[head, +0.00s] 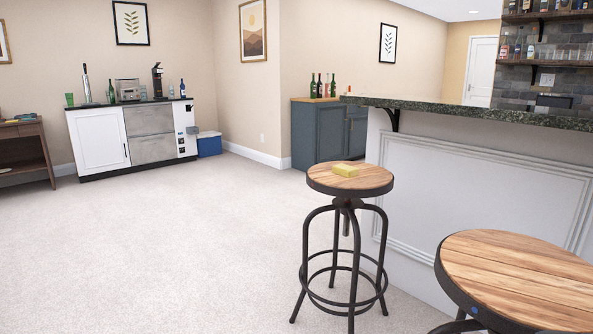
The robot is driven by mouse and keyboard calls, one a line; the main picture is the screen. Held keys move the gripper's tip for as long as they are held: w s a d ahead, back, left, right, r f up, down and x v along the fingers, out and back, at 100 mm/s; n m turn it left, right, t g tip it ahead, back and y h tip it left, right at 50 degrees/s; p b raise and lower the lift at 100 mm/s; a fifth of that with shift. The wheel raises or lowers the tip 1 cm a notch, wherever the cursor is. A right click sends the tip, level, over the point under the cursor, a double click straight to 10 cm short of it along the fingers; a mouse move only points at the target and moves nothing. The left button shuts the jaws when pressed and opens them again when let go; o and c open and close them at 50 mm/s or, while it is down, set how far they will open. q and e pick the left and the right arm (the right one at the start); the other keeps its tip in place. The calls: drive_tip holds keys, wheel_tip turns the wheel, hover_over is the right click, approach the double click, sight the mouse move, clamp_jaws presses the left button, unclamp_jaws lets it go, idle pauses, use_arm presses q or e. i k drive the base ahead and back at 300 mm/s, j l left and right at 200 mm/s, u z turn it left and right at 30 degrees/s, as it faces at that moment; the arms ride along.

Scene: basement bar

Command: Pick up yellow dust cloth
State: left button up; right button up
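The yellow dust cloth (345,170) is a small folded yellow block lying flat near the middle of a round wooden stool seat (370,182). The stool has a dark metal frame and stands in front of the bar. Nothing touches the cloth from above. Neither of my grippers is in the head view.
A second wooden stool (520,270) stands close at the lower right. The bar with a dark stone counter (470,109) runs along the right. A white cabinet (98,140), a blue cabinet (318,134) and a wooden desk (22,131) stand farther back. The carpet at left is clear.

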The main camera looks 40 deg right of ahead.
sight(343, 169)
drive_tip(key=i+z, duration=0.15)
drive_tip(key=i, duration=0.7)
drive_tip(key=i+j+z, duration=0.1)
drive_tip(key=i, duration=0.75)
drive_tip(key=i+z, duration=0.2)
drive_tip(key=z, duration=0.2)
drive_tip(key=i+z, duration=0.25)
drive_tip(key=z, duration=0.15)
drive_tip(key=i+j+z, duration=0.1)
drive_tip(key=z, duration=0.3)
drive_tip(key=i+j+z, duration=0.15)
drive_tip(key=i+z, duration=0.2)
drive_tip(key=k, duration=0.05)
